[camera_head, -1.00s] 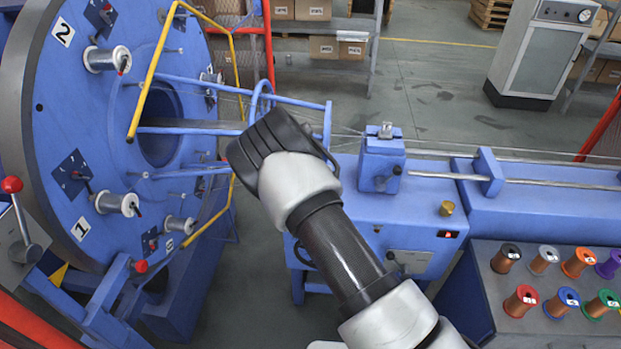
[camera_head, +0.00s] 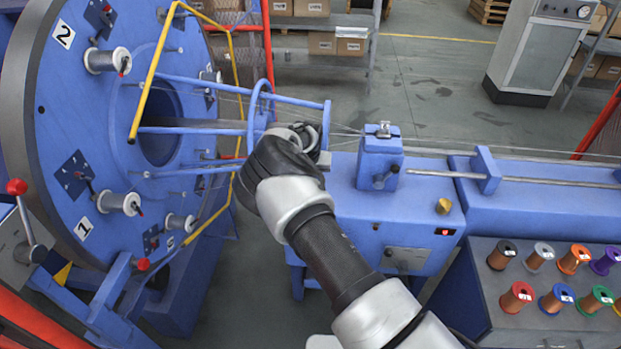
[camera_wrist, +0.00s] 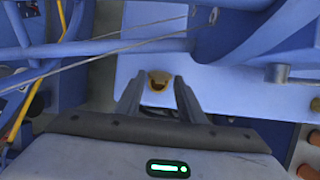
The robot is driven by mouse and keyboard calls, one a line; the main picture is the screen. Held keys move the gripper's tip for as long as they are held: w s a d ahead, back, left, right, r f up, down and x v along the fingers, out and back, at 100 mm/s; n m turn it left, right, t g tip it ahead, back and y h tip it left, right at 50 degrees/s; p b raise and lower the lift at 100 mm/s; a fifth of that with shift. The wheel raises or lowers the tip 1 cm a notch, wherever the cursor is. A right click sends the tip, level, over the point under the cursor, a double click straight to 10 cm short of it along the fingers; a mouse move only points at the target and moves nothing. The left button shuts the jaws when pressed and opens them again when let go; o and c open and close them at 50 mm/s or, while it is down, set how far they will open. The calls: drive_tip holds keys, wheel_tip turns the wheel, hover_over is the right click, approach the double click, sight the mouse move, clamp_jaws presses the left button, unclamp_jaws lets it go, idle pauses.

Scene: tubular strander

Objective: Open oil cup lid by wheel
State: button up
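A small brass cup (camera_head: 444,206), which I take to be the oil cup, stands on the blue machine top (camera_head: 345,200).
The large blue wheel (camera_head: 110,160) with several wire spools stands at left, with a yellow guard bar (camera_head: 155,70) before it. Blue rods and wires (camera_wrist: 110,48) cross close in the wrist view. A blue block (camera_head: 380,160) stands on the machine top. Coloured spools sit at right.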

drive_tip(key=o, duration=0.4)
drive_tip(key=shift+c, duration=0.2)
drive_tip(key=v, duration=1.7)
drive_tip(key=shift+r, duration=0.15)
drive_tip(key=shift+s, duration=0.1)
